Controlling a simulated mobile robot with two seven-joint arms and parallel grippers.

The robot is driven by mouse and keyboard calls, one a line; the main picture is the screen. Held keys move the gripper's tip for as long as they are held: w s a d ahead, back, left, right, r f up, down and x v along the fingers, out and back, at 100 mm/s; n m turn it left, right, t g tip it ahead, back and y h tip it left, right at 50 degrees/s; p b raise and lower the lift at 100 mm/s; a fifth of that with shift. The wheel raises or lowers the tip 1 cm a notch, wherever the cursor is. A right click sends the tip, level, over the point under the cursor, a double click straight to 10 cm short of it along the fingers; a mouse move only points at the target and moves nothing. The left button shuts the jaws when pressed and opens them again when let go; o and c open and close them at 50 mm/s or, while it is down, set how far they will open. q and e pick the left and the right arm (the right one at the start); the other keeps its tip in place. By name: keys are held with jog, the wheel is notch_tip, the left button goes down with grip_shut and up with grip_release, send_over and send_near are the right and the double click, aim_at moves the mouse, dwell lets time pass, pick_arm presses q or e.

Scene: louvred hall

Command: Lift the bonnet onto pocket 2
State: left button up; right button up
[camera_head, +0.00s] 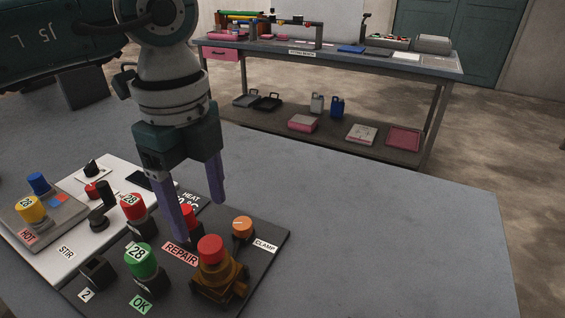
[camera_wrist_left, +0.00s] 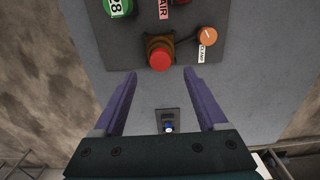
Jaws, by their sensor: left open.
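A brown housing with a red domed top (camera_head: 218,268) stands on the dark panel (camera_head: 268,243), between the REPAIR and CLAMP labels. It may be the bonnet; no label names it. It also shows in the left wrist view (camera_wrist_left: 160,58), just beyond the fingertips. Pocket 2 (camera_head: 97,270) looks like a black square frame by the "2" label at the panel's left; whether it is empty is unclear. My left gripper (camera_head: 198,220) is open, its purple fingers pointing down over the panel near the housing, with nothing between them. My right gripper is not in view.
A green cap (camera_head: 141,260) and a red cap (camera_head: 133,206), both marked 28, stand left of the fingers. An orange knob (camera_head: 242,227) is close on the right. A white panel (camera_head: 60,246) lies left. Bare grey tabletop (camera_head: 390,240) is free to the right.

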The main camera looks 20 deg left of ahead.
aim_at(209, 243)
pick_arm(q)
notch_tip(209, 243, down, 9)
jog(key=b, duration=0.6)
jog(key=shift+d+r+b, duration=0.1)
jog(key=shift+r+b, duration=0.05)
jog(key=shift+b, duration=0.15)
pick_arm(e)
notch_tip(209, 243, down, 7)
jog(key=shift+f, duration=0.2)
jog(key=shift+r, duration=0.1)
pick_arm(q)
grip_shut()
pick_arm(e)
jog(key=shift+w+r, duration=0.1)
